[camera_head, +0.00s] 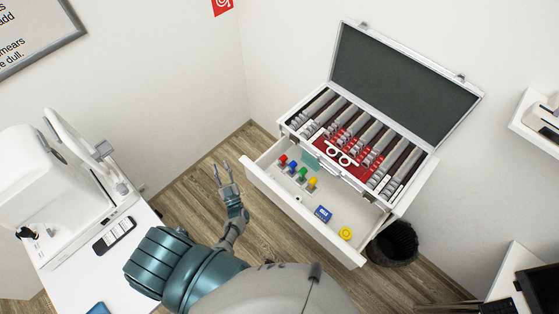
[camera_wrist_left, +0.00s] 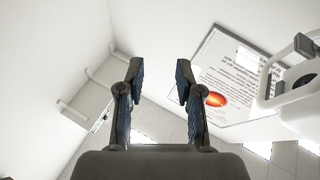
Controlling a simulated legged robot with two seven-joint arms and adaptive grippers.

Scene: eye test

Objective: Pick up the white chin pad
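My left gripper (camera_head: 222,175) is open and empty, above the floor between the white machine and the open drawer. In the left wrist view its two dark fingers (camera_wrist_left: 158,78) stand apart with nothing between them. I cannot make out a white chin pad for certain. The white eye-test machine (camera_head: 28,170) stands at the left, with a white head-rest frame (camera_head: 68,143) and a grey piece on it. Part of this machine shows at the right of the left wrist view (camera_wrist_left: 285,101). A tiny white spot lies in the drawer, too small to identify. My right gripper is not in view.
The open white drawer (camera_head: 262,183) holds coloured-cap bottles (camera_head: 303,173), a blue box (camera_head: 323,214) and a yellow roll (camera_head: 345,234). Above it is an open lens case (camera_head: 405,85). A black bin (camera_head: 393,244) stands beside it. A remote (camera_head: 115,235) lies on the white table (camera_head: 70,280).

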